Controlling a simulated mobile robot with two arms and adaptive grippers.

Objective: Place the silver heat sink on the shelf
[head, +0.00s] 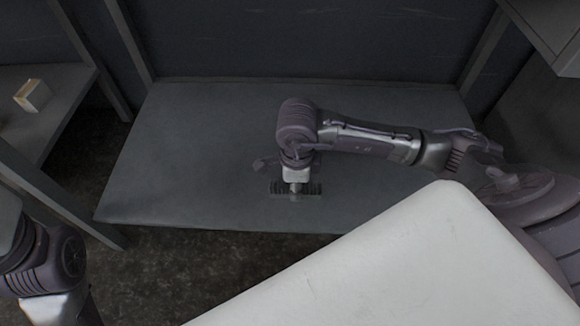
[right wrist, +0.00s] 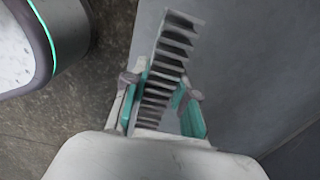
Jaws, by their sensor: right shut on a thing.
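The silver heat sink (head: 312,188), a finned block, is at the front middle of the grey shelf (head: 200,150) in the head view. In the right wrist view the heat sink (right wrist: 172,60) stretches away from me, its row of fins between the two fingers. My right gripper (head: 296,187) points down over it and is shut on it; the fingers also show in the right wrist view (right wrist: 162,100). I cannot tell whether the heat sink touches the shelf surface. Part of my left arm shows at the lower left of the head view, but its gripper is out of view.
A side shelf (head: 50,115) at the left holds a small cream box (head: 32,95). Upright posts stand at the back corners of the middle shelf. The shelf surface around the heat sink is bare. A grey cabinet (head: 550,30) is at the upper right.

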